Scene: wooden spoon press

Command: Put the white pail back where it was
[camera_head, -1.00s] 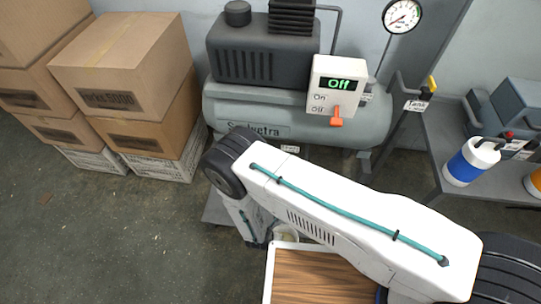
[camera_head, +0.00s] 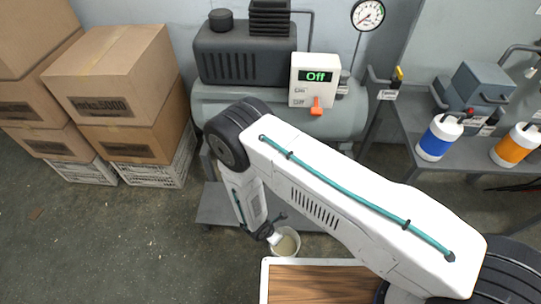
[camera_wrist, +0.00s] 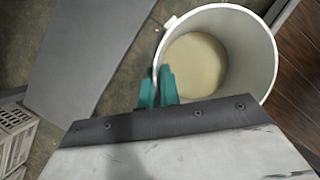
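The white pail (camera_head: 287,244) is just behind the wood-topped surface in the head view, partly hidden by my arm. The wrist view looks down into the pail (camera_wrist: 262,60), which holds something pale beige at the bottom. My gripper (camera_wrist: 158,88) has teal fingers at the pail's left rim, with the rim between them; they look closed on it. In the head view my gripper (camera_head: 270,236) is at the pail's upper left, its fingers mostly hidden. I cannot tell whether the pail's base touches anything.
A grey plate (camera_head: 215,207) lies low under the compressor (camera_head: 285,95). A white-edged wooden surface (camera_head: 320,285) is in front. Cardboard boxes (camera_head: 115,85) stand on crates at left. A grey bench (camera_head: 405,125) with blue (camera_head: 436,140) and orange (camera_head: 513,147) bottles is at right.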

